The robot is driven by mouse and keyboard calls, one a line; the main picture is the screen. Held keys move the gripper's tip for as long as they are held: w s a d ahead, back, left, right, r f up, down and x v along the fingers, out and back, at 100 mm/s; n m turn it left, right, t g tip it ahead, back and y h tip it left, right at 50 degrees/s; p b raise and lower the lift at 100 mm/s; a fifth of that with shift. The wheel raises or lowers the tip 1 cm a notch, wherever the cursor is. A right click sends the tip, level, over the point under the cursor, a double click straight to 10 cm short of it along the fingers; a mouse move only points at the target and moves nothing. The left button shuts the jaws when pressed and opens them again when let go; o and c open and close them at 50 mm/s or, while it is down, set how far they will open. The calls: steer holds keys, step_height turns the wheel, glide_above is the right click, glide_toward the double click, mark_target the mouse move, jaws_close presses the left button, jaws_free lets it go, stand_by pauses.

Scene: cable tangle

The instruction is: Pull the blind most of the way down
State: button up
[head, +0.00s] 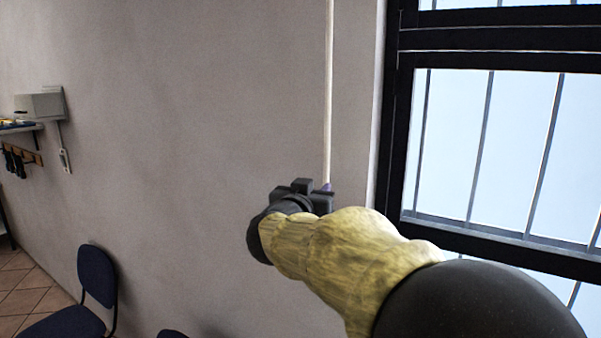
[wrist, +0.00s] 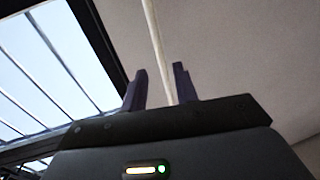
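A pale cord (head: 328,90) hangs straight down the wall to the left of the window and meets my gripper (head: 327,188) in the head view. In the wrist view the cord (wrist: 156,40) runs down the picture into the gap between the two dark purple fingers of my gripper (wrist: 159,76). The fingers stand apart, with space on both sides of the cord. I cannot tell whether the cord is between the fingers or just beyond them. The cord's lower part is hidden by my gripper and arm. The blind itself is not in view.
The barred, dark-framed window (head: 480,150) is uncovered where it shows. Bare wall (head: 180,120) lies left of the cord. A blue chair (head: 97,275) stands low at the left, with a grey wall box (head: 40,105) and a shelf (head: 20,127) farther off.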

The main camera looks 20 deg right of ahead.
mark_target(325, 177)
steer(key=p+x, duration=0.2)
steer(key=x, duration=0.7)
steer(key=shift+w+d+p, duration=0.15)
steer(key=shift+p, duration=0.2)
steer(key=shift+c, duration=0.4)
jaws_close()
